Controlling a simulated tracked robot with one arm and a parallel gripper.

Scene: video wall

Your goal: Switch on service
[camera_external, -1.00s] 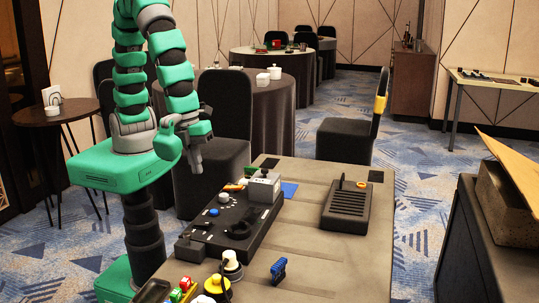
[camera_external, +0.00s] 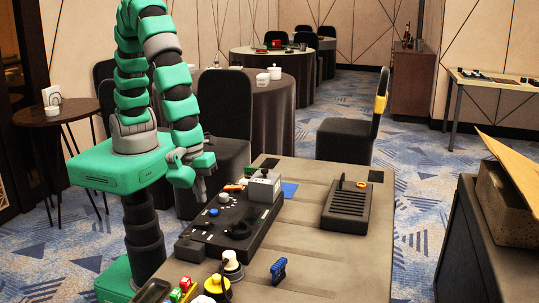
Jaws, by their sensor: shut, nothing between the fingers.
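A long black control panel (camera_external: 205,246) lies on the grey table. It carries a blue round button (camera_external: 214,212), a pale knob (camera_external: 224,198), small switches, a black raised part (camera_external: 241,228) and a grey box (camera_external: 264,187) at its far end. I cannot read any label, so I cannot tell which control is the service switch. My gripper (camera_external: 202,194) is shut and empty. It points down near the panel's far left side, above and beside the knobs, apparently apart from them.
A black slotted box (camera_external: 347,207) stands on the right of the table (camera_external: 318,250). A blue clip-like piece (camera_external: 278,270), a white-topped knob (camera_external: 231,262), a yellow round piece (camera_external: 217,288) and small red and green pieces (camera_external: 181,290) lie at the front. The table's middle is clear.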

